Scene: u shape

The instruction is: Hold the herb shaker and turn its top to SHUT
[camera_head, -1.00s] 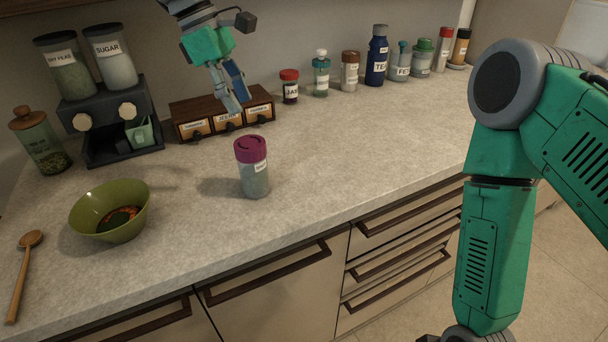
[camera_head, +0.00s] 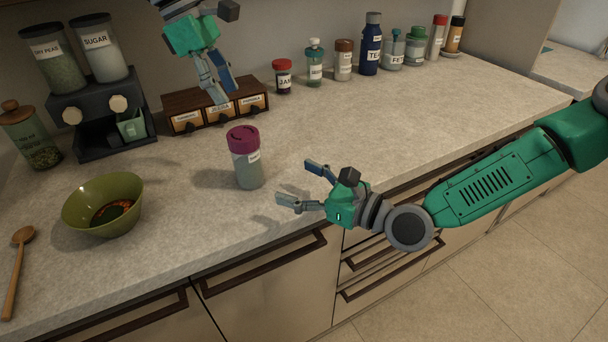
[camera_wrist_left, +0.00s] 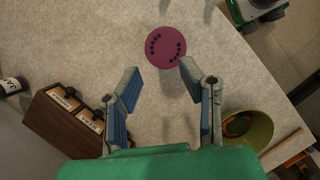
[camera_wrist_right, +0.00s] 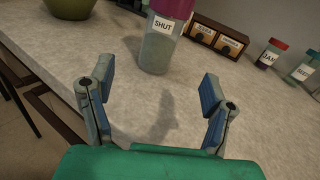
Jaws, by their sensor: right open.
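The herb shaker (camera_head: 248,166) stands upright on the counter, a clear jar with grey-green contents, a white label and a purple top (camera_head: 243,139). In the right wrist view the label on the shaker (camera_wrist_right: 158,48) reads SHUT. The left wrist view shows the purple top (camera_wrist_left: 166,47) from above with rows of dark holes. My left gripper (camera_head: 222,92) is open and empty, above and behind the shaker, near the drawer box. My right gripper (camera_head: 298,184) is open and empty, to the right of the shaker, fingers pointing toward it and apart from it.
A green bowl (camera_head: 104,205) and wooden spoon (camera_head: 18,270) lie to the left. A small drawer box (camera_head: 218,108) stands behind the shaker. Several jars and a blue TEA bottle (camera_head: 371,45) line the back. A dark dispenser (camera_head: 100,112) stands back left.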

